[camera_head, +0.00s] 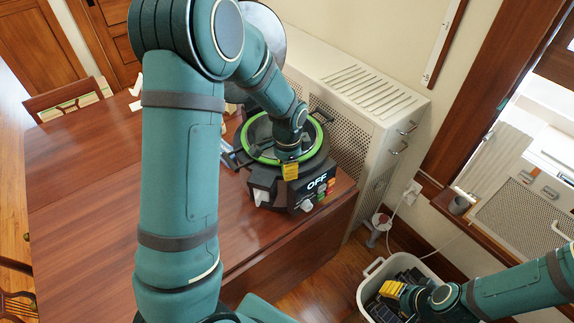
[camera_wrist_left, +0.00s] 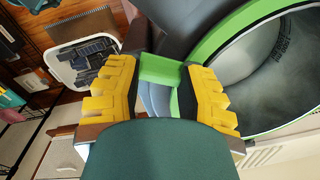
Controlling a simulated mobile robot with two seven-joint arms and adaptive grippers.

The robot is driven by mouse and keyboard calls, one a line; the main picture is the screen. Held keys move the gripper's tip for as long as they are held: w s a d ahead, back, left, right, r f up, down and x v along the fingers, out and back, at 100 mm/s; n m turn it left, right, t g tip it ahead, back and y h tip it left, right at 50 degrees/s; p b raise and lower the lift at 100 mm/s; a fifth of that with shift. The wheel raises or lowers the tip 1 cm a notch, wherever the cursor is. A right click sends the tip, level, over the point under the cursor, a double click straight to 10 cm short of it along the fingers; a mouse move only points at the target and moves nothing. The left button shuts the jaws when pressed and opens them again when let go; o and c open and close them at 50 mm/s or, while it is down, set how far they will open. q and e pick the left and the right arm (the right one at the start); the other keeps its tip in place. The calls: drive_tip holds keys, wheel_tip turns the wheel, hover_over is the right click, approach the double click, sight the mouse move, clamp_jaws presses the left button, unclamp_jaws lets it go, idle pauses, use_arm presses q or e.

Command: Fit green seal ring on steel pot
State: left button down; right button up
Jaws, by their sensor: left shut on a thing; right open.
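The green seal ring (camera_head: 319,137) lies around the top of the steel pot, whose grey inside (camera_wrist_left: 275,65) shows in the left wrist view. The pot sits on a black appliance (camera_head: 265,183) with an OFF display. My left gripper (camera_head: 290,171) is at the ring's near edge. In the left wrist view its yellow fingers (camera_wrist_left: 160,85) are shut on the ring's green tab (camera_wrist_left: 160,68). I cannot tell whether the ring is fully seated all round. My right gripper (camera_head: 391,289) is open and empty, away from the pot, over a bin.
The appliance stands near the right corner of a wooden table (camera_head: 90,185). A white perforated cabinet (camera_head: 385,120) stands close behind it. The table's left side is clear.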

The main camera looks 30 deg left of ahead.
use_arm(q)
drive_tip(key=c, duration=0.5)
unclamp_jaws()
drive_tip(key=shift+c, duration=0.2)
wheel_tip(320, 180, up, 12)
drive_tip(key=shift+s+d, duration=0.25)
idle(0.4)
drive_tip(key=shift+s, duration=0.1)
